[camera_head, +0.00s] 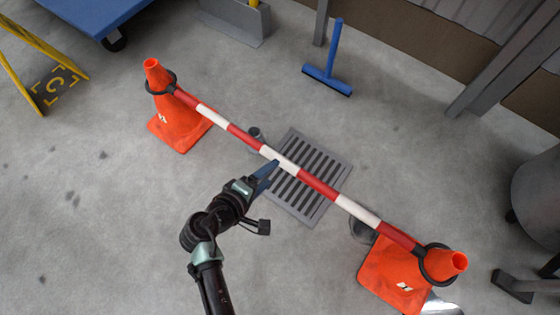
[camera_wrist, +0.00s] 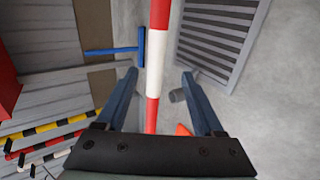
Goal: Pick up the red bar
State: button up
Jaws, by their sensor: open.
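The red bar (camera_head: 245,137) is striped red and white and spans two orange cones, with a black ring around each cone near its top. One cone (camera_head: 182,124) stands at the left, the other (camera_head: 391,274) at the lower right. My gripper (camera_head: 268,168) is at the bar's middle, near a white band. In the wrist view the bar (camera_wrist: 157,55) runs upright between my open fingers (camera_wrist: 157,75). The fingers stand apart from it on both sides. I cannot tell how far the bar is from the fingertips in depth.
A floor grate (camera_head: 322,165) lies under the bar's middle. A blue squeegee (camera_head: 328,75) stands behind. A blue cart (camera_head: 95,12) and a yellow sign (camera_head: 45,80) are at upper left. A grey bin (camera_head: 540,195) stands at right.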

aim_at(281, 164)
jog(key=b+x, duration=0.4)
jog(key=x, duration=0.1)
jog(key=shift+w+d+r, duration=0.2)
jog(key=shift+w, duration=0.1)
grip_shut()
jog(key=shift+r, duration=0.1)
dwell(1.1)
